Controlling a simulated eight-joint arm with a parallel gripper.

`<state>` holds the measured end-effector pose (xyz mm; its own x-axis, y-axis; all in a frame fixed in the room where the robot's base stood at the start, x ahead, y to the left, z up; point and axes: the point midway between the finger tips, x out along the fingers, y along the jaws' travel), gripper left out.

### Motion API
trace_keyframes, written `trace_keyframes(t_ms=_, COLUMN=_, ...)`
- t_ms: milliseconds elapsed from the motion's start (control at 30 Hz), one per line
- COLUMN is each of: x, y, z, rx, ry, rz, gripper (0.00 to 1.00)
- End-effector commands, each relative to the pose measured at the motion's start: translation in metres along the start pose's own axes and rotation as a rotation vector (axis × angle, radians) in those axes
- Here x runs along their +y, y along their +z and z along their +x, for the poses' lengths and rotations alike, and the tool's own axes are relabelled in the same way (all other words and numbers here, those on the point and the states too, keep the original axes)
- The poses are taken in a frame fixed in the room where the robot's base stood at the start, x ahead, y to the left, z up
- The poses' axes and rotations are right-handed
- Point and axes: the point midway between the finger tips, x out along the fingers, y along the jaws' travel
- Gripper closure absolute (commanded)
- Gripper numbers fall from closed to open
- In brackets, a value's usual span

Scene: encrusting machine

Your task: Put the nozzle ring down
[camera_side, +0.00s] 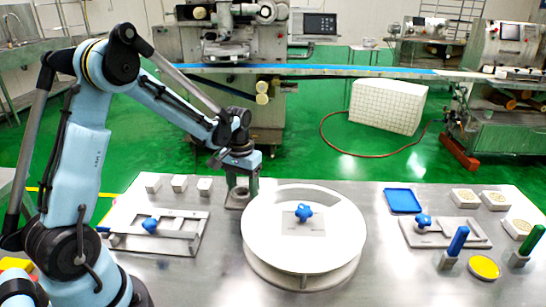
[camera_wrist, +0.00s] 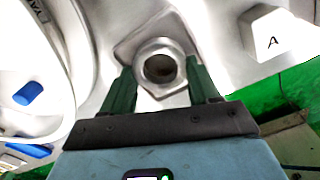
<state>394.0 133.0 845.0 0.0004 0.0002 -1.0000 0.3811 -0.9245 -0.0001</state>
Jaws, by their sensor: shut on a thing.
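The nozzle ring (camera_wrist: 158,48) is a grey metal ring with a dark round hole, seen from above in the wrist view. My gripper (camera_wrist: 160,80) has its two green fingers on either side of the ring, shut on it. In the side view my gripper (camera_side: 241,185) points down just behind and left of the round white disc, with the grey ring (camera_side: 237,202) low at its fingertips. The ring is at or very near a grey metal piece on the table; I cannot tell whether it rests on it.
The round white disc (camera_side: 272,240) with a blue knob stands close to my gripper. Small white blocks (camera_side: 179,183) lie to the left; one marked A (camera_wrist: 268,32) shows in the wrist view. A metal fixture (camera_side: 180,232) is at left. A blue tray (camera_side: 403,201) and handled tools are at right.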

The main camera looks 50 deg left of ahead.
Motion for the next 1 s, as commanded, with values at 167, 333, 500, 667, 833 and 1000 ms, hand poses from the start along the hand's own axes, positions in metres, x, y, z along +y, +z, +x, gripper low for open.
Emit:
trace_keyframes(t_ms=167, x=0.000, y=0.000, z=0.006, rx=0.000, ry=0.000, rz=0.000, gripper=0.74)
trace_keyframes(t_ms=333, x=0.000, y=0.000, z=0.007, rx=0.000, ry=-0.001, rz=0.000, gripper=0.74)
trace_keyframes(t_ms=500, x=0.001, y=0.000, z=0.012, rx=0.000, ry=-0.002, rz=0.001, gripper=0.74)
trace_keyframes(t_ms=667, x=0.001, y=0.000, z=0.016, rx=0.002, ry=-0.004, rz=0.002, gripper=0.74)
trace_keyframes(t_ms=833, x=0.001, y=-0.001, z=0.019, rx=0.004, ry=-0.006, rz=0.002, gripper=0.74)
trace_keyframes(t_ms=1000, x=0.001, y=-0.001, z=0.019, rx=0.006, ry=-0.006, rz=0.003, gripper=0.20)
